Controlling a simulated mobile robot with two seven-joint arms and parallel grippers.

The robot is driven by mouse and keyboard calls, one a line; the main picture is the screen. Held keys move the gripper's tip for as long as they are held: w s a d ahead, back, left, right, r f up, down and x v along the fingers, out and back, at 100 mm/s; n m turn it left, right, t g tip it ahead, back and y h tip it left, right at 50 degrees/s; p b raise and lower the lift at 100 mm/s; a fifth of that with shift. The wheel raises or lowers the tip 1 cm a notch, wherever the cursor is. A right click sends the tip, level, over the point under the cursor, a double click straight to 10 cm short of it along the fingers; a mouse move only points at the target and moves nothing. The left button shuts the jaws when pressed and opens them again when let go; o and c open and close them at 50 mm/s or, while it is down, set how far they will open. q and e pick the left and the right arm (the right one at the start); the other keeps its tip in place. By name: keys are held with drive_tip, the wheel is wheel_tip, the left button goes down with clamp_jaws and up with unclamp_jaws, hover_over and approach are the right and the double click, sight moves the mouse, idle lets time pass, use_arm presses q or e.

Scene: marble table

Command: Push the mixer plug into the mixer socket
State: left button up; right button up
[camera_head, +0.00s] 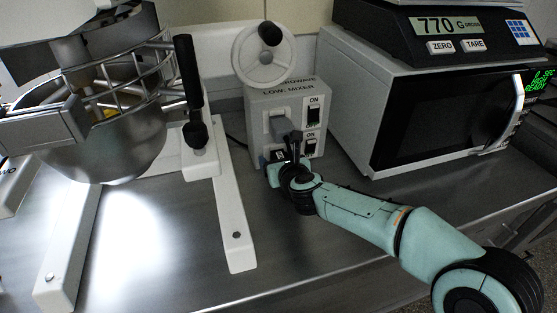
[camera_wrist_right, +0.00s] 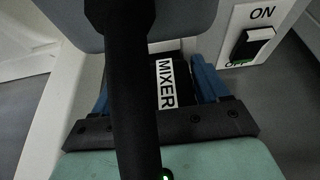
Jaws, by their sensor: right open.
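The mixer plug (camera_wrist_right: 168,84) is a black block with a white MIXER label in the right wrist view. My right gripper (camera_head: 279,166) is at the lower front of the grey socket box (camera_head: 259,112), below its upper plug. In the wrist view its blue fingers (camera_wrist_right: 155,88) stand apart on both sides of the mixer plug; the gripper is open. The mixer socket is hidden behind the plug and gripper, so I cannot tell how deep the plug sits. My left gripper is not in view.
A grey plug (camera_head: 281,127) sits in the box's upper part; a thick black bar (camera_wrist_right: 130,95) crosses the wrist view. Two ON switches (camera_head: 313,112) are beside it. The mixer (camera_head: 110,125) stands left, the microwave (camera_head: 420,115) right, with a scale (camera_head: 440,40) on top.

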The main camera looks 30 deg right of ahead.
drive_tip(key=shift+d+h, duration=0.3)
drive_tip(key=shift+d, duration=0.3)
drive_tip(key=shift+s+a+r, duration=0.1)
drive_tip(key=shift+s+r, duration=0.15)
drive_tip(key=shift+s, duration=0.25)
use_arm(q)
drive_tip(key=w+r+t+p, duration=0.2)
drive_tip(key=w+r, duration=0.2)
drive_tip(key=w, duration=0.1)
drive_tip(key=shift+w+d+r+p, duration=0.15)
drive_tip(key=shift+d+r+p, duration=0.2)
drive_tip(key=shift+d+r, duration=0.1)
use_arm(e)
drive_tip(key=v, duration=1.2)
drive_tip(key=shift+s+a, duration=0.15)
drive_tip(key=shift+a, duration=0.2)
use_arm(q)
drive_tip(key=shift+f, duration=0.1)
use_arm(e)
drive_tip(key=shift+r, duration=0.1)
